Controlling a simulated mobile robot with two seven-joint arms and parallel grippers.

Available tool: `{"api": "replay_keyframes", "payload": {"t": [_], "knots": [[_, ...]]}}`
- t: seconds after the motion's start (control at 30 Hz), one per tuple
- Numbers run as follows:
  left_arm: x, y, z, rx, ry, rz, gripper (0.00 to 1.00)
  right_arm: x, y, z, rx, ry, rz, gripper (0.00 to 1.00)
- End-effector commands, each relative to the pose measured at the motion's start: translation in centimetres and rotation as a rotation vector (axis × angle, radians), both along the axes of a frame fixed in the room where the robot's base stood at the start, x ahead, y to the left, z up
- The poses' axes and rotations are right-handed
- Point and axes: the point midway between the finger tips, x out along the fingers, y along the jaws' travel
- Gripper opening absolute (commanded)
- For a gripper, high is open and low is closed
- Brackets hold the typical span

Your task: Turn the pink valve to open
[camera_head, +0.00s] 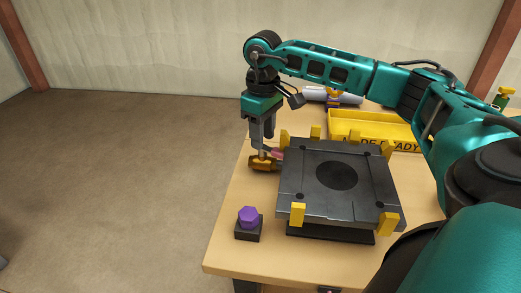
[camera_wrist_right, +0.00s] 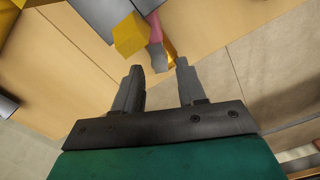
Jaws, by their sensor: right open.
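The pink valve shows as a small pink handle (camera_head: 277,153) by a brass body (camera_head: 262,164) at the left edge of a black fixture plate, on the table. My right gripper (camera_head: 263,147) points down just above the brass body, beside the pink handle. In the right wrist view the right gripper (camera_wrist_right: 157,68) has its fingers apart. The pink handle (camera_wrist_right: 154,28) lies beyond the fingertips there, and part of the brass body (camera_wrist_right: 170,48) shows next to it. Contact between fingers and valve cannot be told. My left gripper is out of view.
The black plate (camera_head: 310,207) has several yellow corner blocks close to the gripper. A purple hexagonal knob (camera_head: 248,214) on a black block (camera_head: 248,233) stands front left. A yellow tray (camera_head: 375,123) and a grey cylinder (camera_head: 318,94) lie behind. The wooden table's (camera_head: 222,238) left edge is near.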

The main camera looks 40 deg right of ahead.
Motion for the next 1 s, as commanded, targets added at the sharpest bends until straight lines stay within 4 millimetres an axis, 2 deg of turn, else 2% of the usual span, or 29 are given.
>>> {"api": "replay_keyframes", "payload": {"t": [0.23,0.6,0.87,1.0], "knots": [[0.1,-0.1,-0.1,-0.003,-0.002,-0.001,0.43,0.0,0.0,-0.3,0.000,-0.001,0.001,0.40],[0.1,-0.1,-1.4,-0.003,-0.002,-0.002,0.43,0.0,0.0,-2.3,0.000,-0.001,0.001,0.40],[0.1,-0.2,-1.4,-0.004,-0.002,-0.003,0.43,0.0,0.0,-2.3,0.000,-0.001,0.001,0.40],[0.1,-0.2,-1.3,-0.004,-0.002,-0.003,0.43,0.0,0.0,-2.3,0.000,-0.001,0.001,0.30]]}}
